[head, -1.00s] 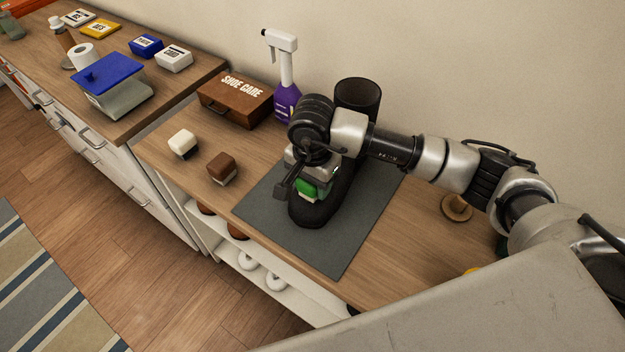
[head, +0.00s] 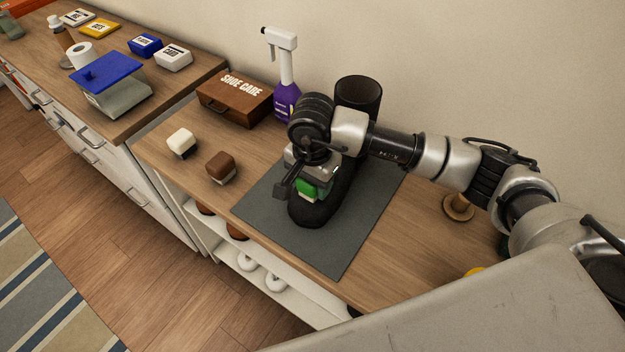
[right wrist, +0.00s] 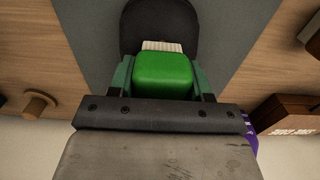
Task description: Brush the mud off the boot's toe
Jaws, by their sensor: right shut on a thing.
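A dark boot (head: 348,185) stands on a grey mat (head: 262,215) on the wooden bench, its shaft at the back and its toe toward the front. It also shows in the right wrist view (right wrist: 160,20). My right gripper (head: 303,188) is over the boot's front part. It is shut on a green brush (right wrist: 163,72) with pale bristles, which also shows in the head view (head: 308,188). The bristles are at the boot's upper surface; I cannot tell whether they touch. No mud can be made out on the visible part of the toe. My left gripper is not in view.
A white-topped brush (head: 181,142) and a brown brush (head: 221,167) stand left of the mat. Behind are a shoe care box (head: 235,100) and a purple spray bottle (head: 287,100). A wooden knob-like object (head: 458,207) is at the right. The mat's front is clear.

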